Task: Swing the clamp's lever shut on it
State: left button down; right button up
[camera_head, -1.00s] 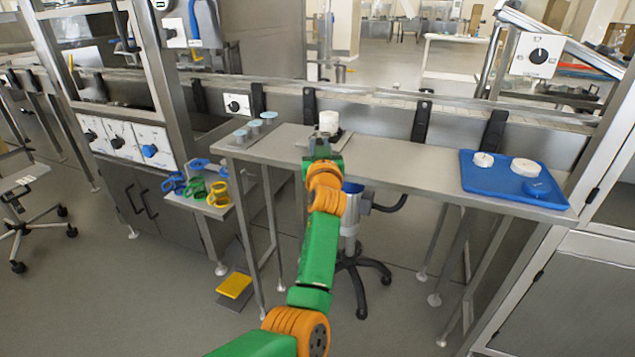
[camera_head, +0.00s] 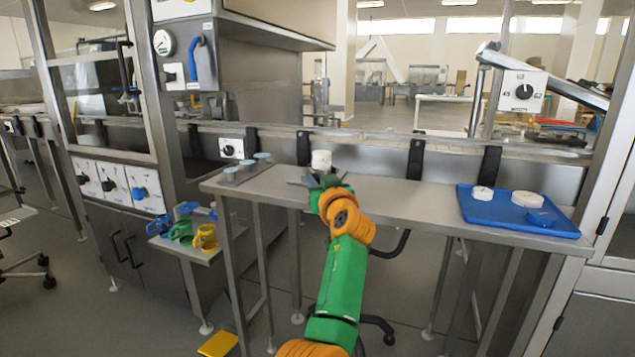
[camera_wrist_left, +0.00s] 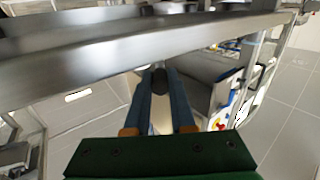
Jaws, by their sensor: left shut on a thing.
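A white cylindrical jar (camera_head: 321,160) stands upright on the long steel bench, at the clamp's spot behind my left gripper. My left gripper (camera_head: 320,181) is at the bench's front edge, just in front of the jar. In the left wrist view its two blue-grey fingers (camera_wrist_left: 160,88) are close together on a small dark piece (camera_wrist_left: 158,80), which I take to be the end of the clamp's lever. The clamp's body is mostly hidden by the gripper, and I cannot tell the lever's angle. My right gripper is out of view.
A blue tray (camera_head: 467,212) with white round pieces lies at the bench's right end. Small pale-blue-topped pieces (camera_head: 262,156) stand at the left end. The bench between jar and tray is clear.

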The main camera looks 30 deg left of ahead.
pick_arm(q)
jog(key=c, duration=0.9)
grip_release()
jog(key=shift+r, duration=0.1)
jog(key=shift+c, duration=0.2)
jog(key=shift+o, duration=0.9)
jog(key=shift+w, duration=0.1)
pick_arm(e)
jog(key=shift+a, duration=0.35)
pick_arm(q)
jog(key=v, duration=0.7)
jog(key=shift+b, duration=0.35)
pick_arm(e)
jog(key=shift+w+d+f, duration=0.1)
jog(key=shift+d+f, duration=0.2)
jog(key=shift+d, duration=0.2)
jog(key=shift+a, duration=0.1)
